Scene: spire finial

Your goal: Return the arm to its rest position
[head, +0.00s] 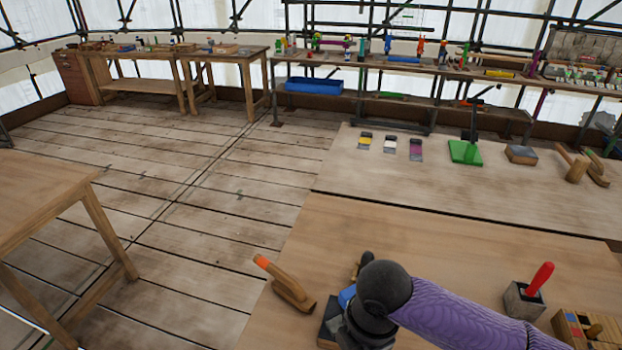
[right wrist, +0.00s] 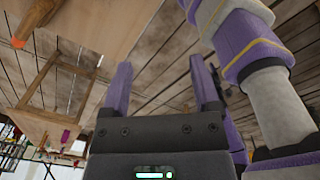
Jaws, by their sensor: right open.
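My right arm (head: 450,312), purple with a black rounded joint, reaches in from the lower right over the near wooden table (head: 400,235) in the head view. Its gripper fingers cannot be made out there. In the right wrist view my right gripper (right wrist: 160,78) shows two purple fingers well apart with nothing between them. Another purple and grey arm part of mine (right wrist: 255,60) is beside it at the right. My left gripper is in neither view.
An orange-tipped wooden tool (head: 285,283) lies left of my arm. A grey block with a red handle (head: 535,285) and a wooden holder (head: 590,328) stand to its right. The adjoining bench (head: 345,170) holds cards and tools. Open plank floor (head: 220,205) lies left.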

